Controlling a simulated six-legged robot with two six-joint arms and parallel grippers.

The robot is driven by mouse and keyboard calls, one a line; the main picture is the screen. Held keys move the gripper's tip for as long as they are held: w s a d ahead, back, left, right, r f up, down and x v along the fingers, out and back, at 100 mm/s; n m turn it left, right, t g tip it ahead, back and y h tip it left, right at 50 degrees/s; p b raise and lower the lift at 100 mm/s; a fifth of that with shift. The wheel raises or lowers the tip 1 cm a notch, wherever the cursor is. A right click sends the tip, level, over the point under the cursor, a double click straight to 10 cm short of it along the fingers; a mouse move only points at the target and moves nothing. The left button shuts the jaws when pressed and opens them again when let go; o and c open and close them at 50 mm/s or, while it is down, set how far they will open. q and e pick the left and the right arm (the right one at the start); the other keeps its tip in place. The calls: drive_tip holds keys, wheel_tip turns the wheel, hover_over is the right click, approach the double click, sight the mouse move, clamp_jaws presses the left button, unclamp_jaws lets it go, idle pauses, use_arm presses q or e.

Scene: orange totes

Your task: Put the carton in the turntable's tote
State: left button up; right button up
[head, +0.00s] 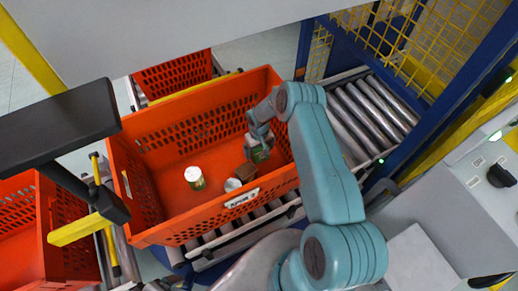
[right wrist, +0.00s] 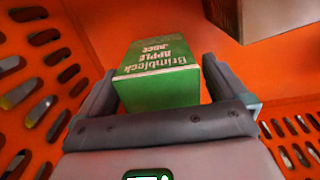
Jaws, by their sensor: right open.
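The carton is a green apple juice box with printed lettering, clear in the right wrist view (right wrist: 158,72). In the head view the carton (head: 260,154) stands in the right end of the middle orange tote (head: 135,180), partly hidden by my right gripper (head: 260,132). The right gripper is open, with its two fingers on either side of the carton; it also shows in the right wrist view (right wrist: 160,88). I cannot tell whether the fingers touch it. My left gripper is not in view. Which tote is the turntable's cannot be told.
The tote also holds a green can with a white top (head: 195,178), another round can (head: 233,184) and a brown box (head: 246,172). Other orange totes are at the left (head: 25,215) and behind (head: 172,76). A roller conveyor (head: 365,115) lies at the right.

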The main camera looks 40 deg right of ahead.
wheel_tip(320, 180, up, 12)
drive_tip(key=shift+f+b, duration=0.15)
drive_tip(key=shift+b, duration=0.25)
idle(0.3)
